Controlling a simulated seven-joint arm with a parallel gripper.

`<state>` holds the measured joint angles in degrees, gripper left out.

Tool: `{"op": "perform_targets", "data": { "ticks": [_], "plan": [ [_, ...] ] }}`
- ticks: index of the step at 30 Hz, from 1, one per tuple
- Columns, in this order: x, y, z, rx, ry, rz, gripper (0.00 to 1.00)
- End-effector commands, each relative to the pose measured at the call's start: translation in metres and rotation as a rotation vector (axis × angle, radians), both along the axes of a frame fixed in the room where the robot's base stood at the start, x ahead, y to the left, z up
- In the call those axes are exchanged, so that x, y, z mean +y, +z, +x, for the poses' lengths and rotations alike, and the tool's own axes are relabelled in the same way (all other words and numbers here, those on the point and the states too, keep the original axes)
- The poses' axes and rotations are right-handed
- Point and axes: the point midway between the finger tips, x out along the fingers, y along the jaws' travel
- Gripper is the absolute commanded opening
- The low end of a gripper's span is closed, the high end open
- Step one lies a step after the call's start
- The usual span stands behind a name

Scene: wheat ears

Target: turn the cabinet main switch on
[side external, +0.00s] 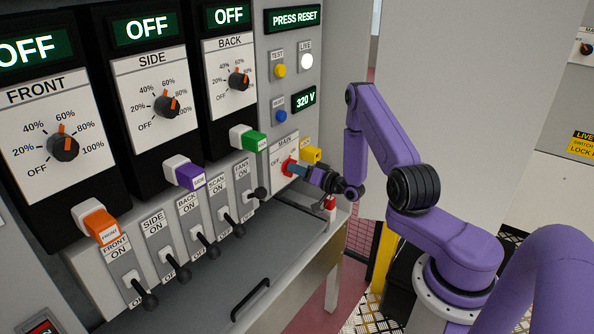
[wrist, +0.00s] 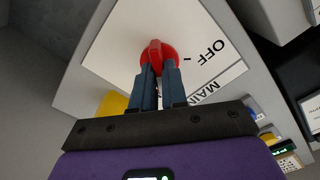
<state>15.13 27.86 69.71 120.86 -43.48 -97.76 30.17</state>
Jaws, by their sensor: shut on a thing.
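The cabinet main switch is a red rotary knob (side external: 288,167) on a white plate (side external: 277,150) marked MAIN, OFF and ON, at the lower right of the cabinet front. My gripper (side external: 302,170) reaches it from the right, with its fingers at the knob. In the wrist view, the red knob (wrist: 157,56) stands between the two dark blue fingertips (wrist: 158,75), which are shut on it. The OFF mark is in view beside the knob there. The fingers hide part of the plate, and the ON mark is hard to make out.
A yellow block (side external: 311,154) sits right beside the switch plate. A row of black-knobbed levers (side external: 203,245) sticks out below the panels. A display (side external: 293,18) reads PRESS RESET, and the LIVE lamp (side external: 306,61) is white. A red-topped post (side external: 330,204) stands below my gripper.

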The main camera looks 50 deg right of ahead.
Motion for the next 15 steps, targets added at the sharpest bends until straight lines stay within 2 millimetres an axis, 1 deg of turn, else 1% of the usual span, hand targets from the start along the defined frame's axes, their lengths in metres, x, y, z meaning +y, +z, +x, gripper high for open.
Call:
{"op": "perform_targets", "data": {
  "ticks": [6, 15],
  "plan": [
    [0.0001, -0.0012, -0.0011, 0.004, 0.000, 0.101, 0.00],
    [-0.0001, -0.0015, -0.0013, 0.004, 0.000, 0.151, 0.00]
  ]
}}
